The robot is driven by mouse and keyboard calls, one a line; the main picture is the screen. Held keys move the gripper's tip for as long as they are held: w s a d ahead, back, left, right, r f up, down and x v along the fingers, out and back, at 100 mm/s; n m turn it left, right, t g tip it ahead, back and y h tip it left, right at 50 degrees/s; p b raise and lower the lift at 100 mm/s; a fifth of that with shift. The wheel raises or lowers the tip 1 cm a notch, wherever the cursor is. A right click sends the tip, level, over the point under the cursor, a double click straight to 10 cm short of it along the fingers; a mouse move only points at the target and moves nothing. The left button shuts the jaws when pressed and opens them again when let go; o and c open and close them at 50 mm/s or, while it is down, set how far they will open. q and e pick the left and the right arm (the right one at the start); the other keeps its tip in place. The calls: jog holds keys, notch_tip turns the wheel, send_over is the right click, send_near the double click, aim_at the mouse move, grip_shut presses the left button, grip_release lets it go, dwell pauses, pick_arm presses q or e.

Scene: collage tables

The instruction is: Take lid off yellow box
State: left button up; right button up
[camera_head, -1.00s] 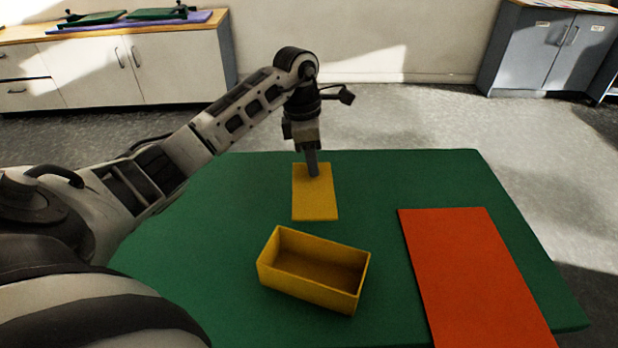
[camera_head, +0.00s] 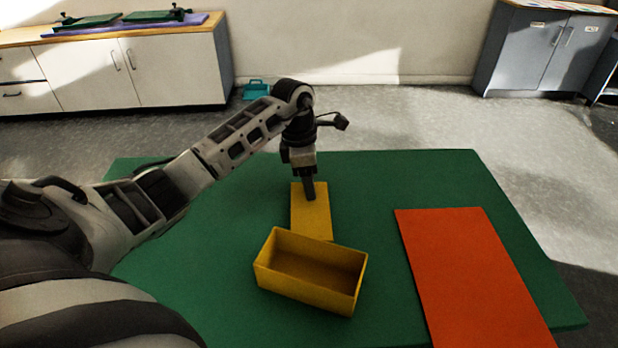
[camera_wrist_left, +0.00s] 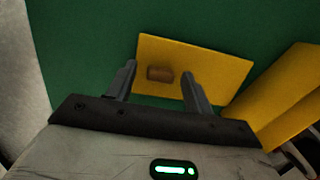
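The yellow lid (camera_head: 312,222) is a flat plate lying on the green table just behind the open yellow box (camera_head: 311,300). It is off the box, and its near edge is close to the box's back wall; I cannot tell if they touch. In the left wrist view the lid (camera_wrist_left: 215,72) has a small brown handle (camera_wrist_left: 160,74). My left gripper (camera_head: 310,197) points down over the lid. Its fingers (camera_wrist_left: 158,72) are apart on either side of the handle, with gaps on both sides. The box stands upright and looks empty. My right gripper is not in view.
A green table (camera_head: 420,180) carries everything. An orange-red sheet (camera_head: 470,270) lies at its right. The table is clear between the box and this sheet. White cabinets (camera_head: 160,65) and grey cabinets (camera_head: 540,50) stand by the back wall.

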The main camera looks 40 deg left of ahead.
pick_arm(q)
notch_tip(320, 180, up, 12)
jog(key=a, duration=0.1)
jog(key=shift+s+a, duration=0.35)
jog(key=shift+s, duration=0.05)
